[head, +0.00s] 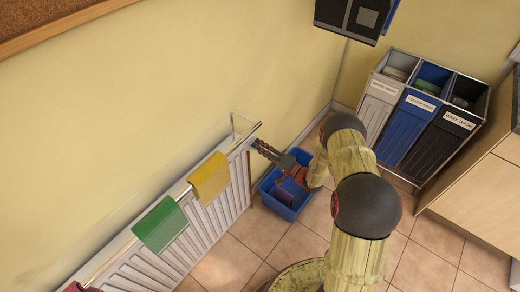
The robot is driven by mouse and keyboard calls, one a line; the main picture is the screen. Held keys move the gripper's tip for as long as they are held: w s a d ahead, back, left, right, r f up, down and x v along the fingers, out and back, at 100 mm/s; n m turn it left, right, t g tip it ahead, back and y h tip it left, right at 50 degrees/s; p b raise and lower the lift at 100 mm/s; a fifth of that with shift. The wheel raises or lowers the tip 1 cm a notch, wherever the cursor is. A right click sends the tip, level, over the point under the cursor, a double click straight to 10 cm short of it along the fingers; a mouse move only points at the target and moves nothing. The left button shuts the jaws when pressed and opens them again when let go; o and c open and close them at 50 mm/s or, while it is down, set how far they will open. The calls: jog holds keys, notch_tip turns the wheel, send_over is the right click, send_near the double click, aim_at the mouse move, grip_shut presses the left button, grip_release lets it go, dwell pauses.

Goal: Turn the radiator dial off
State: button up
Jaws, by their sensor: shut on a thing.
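The white radiator (236,196) stands along the left wall. My gripper (258,146) reaches in from the right, its fingertips at the upper right end of the radiator. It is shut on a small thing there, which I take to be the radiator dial. The dial itself is covered by the fingers or too small to make out, so its setting cannot be read.
A metal rail (247,131) above the radiator carries a yellow cloth (209,179), a green cloth (160,224) and a red one (80,288). A blue bin (275,206) stands on the tiles beneath my gripper. Laundry bins (409,138) stand at the back right.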

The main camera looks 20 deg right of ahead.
jog(key=shift+f, duration=0.1)
jog(key=o, duration=1.2)
jog(key=shift+c, duration=0.2)
jog(key=v, duration=1.2)
